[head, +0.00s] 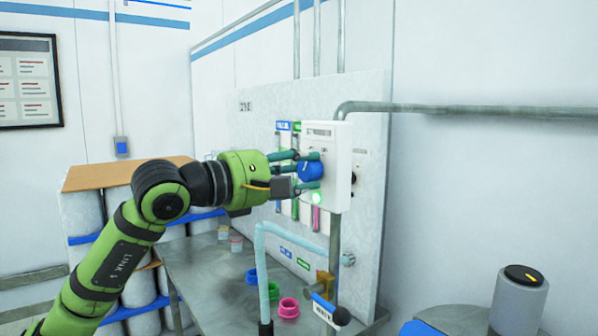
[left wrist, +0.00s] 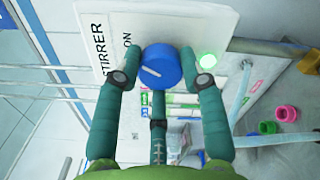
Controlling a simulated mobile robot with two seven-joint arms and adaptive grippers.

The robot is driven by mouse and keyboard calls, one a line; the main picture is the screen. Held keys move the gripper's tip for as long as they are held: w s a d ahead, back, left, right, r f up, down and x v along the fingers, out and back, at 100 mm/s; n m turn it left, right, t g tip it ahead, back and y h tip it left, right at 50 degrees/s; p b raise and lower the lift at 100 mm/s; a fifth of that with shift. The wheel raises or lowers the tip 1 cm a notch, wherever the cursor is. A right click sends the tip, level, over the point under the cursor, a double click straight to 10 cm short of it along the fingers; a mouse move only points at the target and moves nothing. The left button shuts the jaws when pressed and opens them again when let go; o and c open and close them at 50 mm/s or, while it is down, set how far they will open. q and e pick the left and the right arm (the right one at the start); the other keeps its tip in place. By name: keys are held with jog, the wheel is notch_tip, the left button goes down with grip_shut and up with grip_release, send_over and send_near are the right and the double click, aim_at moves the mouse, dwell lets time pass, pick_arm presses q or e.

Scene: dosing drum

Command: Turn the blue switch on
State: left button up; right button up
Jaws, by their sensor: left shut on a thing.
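The blue switch (head: 312,171) is a round knob on the front of a white control box (head: 341,142) on the wall panel. In the left wrist view, the blue switch (left wrist: 162,68) has a white pointer line, and the box beside it reads "STIRRER" and "ON". My left gripper (head: 307,169) is shut on the knob, with fingers at both sides of it, as the left wrist view (left wrist: 163,84) also shows. A green light (head: 316,197) glows below the knob. It also shows lit in the left wrist view (left wrist: 208,61). My right gripper is not in view.
A grey pipe (head: 470,109) runs right from the panel. Below are a pale blue pipe (head: 262,262), a yellow valve (head: 322,283) and pink and blue cups on a metal bench (head: 205,290). A grey cylinder with a black dial top (head: 518,300) stands at right.

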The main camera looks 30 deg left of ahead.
pick_arm(q)
jog(key=o, duration=1.1)
jog(key=shift+r, duration=0.25)
jog(key=shift+o, duration=0.2)
jog(key=shift+d, duration=0.15)
jog(key=shift+f, duration=0.1)
jog(key=shift+s+a+f, duration=0.15)
jog(key=shift+s+a, duration=0.25)
jog(key=shift+s, duration=0.1)
jog(key=v, duration=1.1)
jog(key=shift+d, duration=0.25)
jog(key=shift+s, duration=0.1)
